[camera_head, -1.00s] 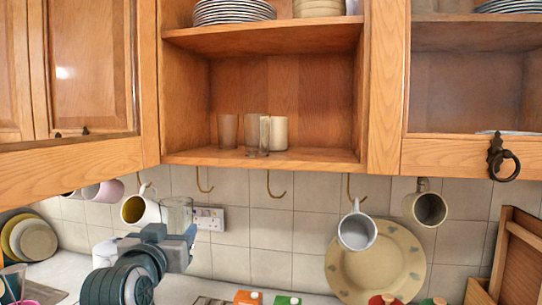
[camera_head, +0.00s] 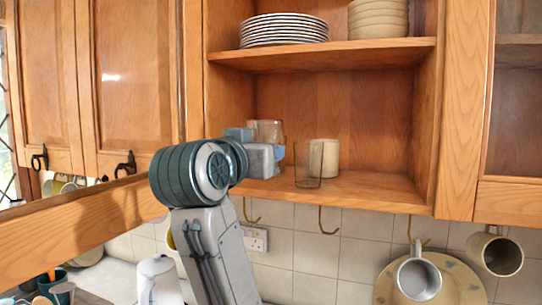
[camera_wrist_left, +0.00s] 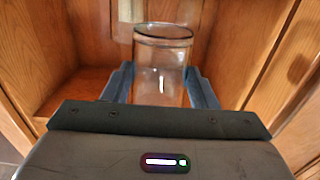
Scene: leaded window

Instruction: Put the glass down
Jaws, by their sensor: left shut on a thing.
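My left gripper (camera_head: 260,143) is raised to the open cupboard shelf (camera_head: 355,190), at its left part. It is shut on a clear glass (camera_head: 268,130), which stands about upright between the fingers. In the left wrist view the glass (camera_wrist_left: 163,65) shows with a finger on each side. Its base is hidden by the gripper, so I cannot tell whether it touches the shelf. Another clear glass (camera_head: 308,168) stands on the shelf just right of the gripper, with a cream mug (camera_head: 326,156) beside it. My right gripper is not in view.
A stack of plates (camera_head: 284,30) and a stack of bowls (camera_head: 378,18) stand on the upper shelf. The lower shelf is clear right of the cream mug. Mugs, such as a white one (camera_head: 418,278), hang below the cupboard. Closed doors (camera_head: 125,75) are at left.

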